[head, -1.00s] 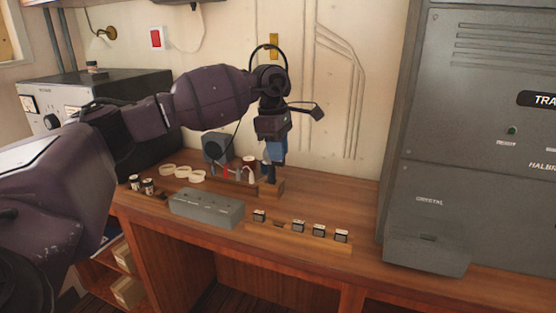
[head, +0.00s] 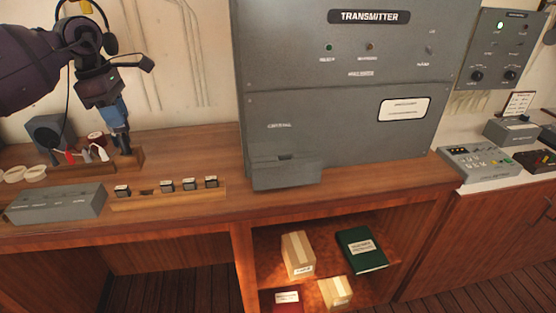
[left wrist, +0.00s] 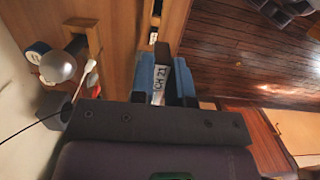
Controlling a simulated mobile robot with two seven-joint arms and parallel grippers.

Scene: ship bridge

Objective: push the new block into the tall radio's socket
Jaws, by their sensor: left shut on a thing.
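The tall radio is the grey transmitter (head: 340,100) on the desk. Its crystal ledge (head: 286,173) juts out low at the front left, with a dark slot, seemingly the socket (head: 284,156), in its top. My left gripper (head: 120,138) is over the desk, left of the transmitter and well apart from it. It is shut on a small block (left wrist: 158,85) with a white label reading about "CH 21" in the left wrist view. In the head view the block is hard to make out between the blue fingers. My right gripper is not in view.
A wooden rack (head: 125,205) holds several small dark blocks and one empty place. A grey box (head: 55,206) lies left of it. A tool stand (head: 134,158) is close by my left gripper. Bare desk lies between rack and transmitter. Cartons (head: 297,255) sit on the shelf below.

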